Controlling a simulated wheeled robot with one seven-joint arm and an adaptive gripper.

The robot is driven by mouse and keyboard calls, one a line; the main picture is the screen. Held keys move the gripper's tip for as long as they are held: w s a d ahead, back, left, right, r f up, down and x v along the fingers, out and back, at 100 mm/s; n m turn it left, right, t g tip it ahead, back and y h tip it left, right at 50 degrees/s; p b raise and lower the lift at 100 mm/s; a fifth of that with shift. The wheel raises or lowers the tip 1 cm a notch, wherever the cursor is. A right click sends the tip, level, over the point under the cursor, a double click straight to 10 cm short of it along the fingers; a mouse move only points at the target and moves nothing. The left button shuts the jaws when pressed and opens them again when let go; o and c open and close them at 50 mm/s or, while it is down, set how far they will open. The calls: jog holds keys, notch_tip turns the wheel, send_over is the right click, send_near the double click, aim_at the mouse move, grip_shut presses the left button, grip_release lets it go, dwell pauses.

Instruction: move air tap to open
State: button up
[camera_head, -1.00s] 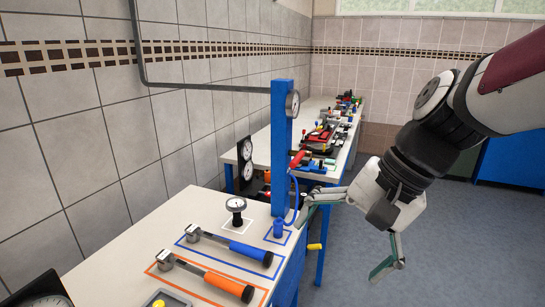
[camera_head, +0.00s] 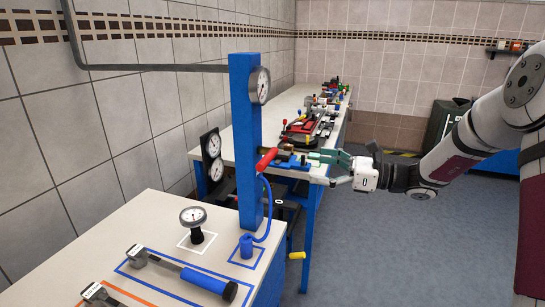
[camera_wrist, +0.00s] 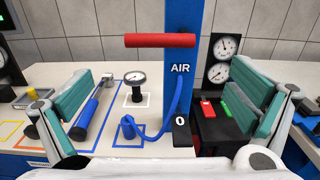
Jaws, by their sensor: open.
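The air tap is a red bar handle (camera_head: 266,159) on the side of a blue post (camera_head: 246,130). In the wrist view the red handle (camera_wrist: 160,40) lies level across the post, above the white word AIR. A dark tag (camera_wrist: 180,122) marked 0 is lower on the post. A blue hose (camera_wrist: 176,100) runs down beside the post to a blue fitting (camera_wrist: 131,128). My gripper (camera_head: 312,160) is open and empty, to the right of the handle and apart from it. In the wrist view its green-padded fingers (camera_wrist: 165,100) stand wide on either side, below the handle's height.
A gauge (camera_head: 193,216) stands on the near bench (camera_head: 120,240), with a blue-handled tool (camera_head: 190,275) in front. Two dial gauges (camera_head: 212,155) stand behind the post. The far bench (camera_head: 225,152) holds many tools. Floor (camera_head: 390,240) to the right is clear.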

aim_at(272, 158)
jog(key=p+x, duration=0.1)
jog(key=x, duration=1.2)
jog(key=shift+w+a+r, duration=0.1)
jog(key=shift+w+a, duration=0.05)
jog(key=shift+a, duration=0.2)
jog(key=c, duration=1.4)
jog(key=shift+o, duration=0.2)
